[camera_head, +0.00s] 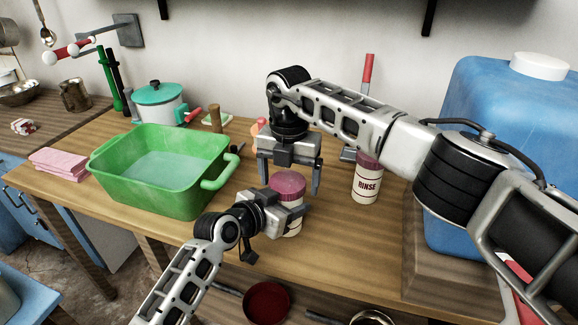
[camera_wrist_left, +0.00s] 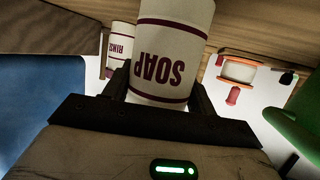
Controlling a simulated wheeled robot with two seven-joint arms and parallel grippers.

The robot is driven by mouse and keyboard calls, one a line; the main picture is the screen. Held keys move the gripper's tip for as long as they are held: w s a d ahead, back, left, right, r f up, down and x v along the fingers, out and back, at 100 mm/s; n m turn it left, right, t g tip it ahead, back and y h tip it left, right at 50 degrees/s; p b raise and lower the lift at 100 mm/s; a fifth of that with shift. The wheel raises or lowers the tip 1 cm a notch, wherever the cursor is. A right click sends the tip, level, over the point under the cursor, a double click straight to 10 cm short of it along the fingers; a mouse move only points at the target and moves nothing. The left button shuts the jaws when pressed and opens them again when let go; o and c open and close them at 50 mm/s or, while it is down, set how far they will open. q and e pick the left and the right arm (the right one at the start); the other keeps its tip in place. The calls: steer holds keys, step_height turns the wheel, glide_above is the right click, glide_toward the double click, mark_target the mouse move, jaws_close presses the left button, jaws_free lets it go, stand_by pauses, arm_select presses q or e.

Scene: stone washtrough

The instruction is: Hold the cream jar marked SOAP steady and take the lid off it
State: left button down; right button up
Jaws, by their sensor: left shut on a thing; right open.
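The cream jar marked SOAP (camera_wrist_left: 172,52) has dark red bands and appears upside down in the left wrist view. In the head view, its body (camera_head: 292,229) is mostly hidden by my left gripper (camera_head: 283,212), which is shut on it from the front left. Its dark pink lid (camera_head: 287,184) is on top of the jar. My right gripper (camera_head: 290,186) points down over the lid, open, with a finger at either side. I cannot tell whether the fingers touch the lid.
A similar jar marked RINSE (camera_head: 366,184) stands to the right, behind my right arm. A green basin (camera_head: 165,196) is at the left, with a lidded pot (camera_head: 160,103) behind. A big blue container (camera_head: 500,95) stands at the right. The wooden counter's front edge is close.

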arm_select(q)
steer(key=shift+r, duration=0.1)
arm_select(e)
steer(key=shift+c, duration=0.3)
steer(key=c, duration=0.9)
arm_select(q)
steer(key=shift+w+a, duration=0.1)
arm_select(e)
steer(key=shift+d+n, duration=0.1)
steer(key=shift+n, duration=1.6)
steer(key=shift+c, duration=0.2)
steer(key=o, duration=1.1)
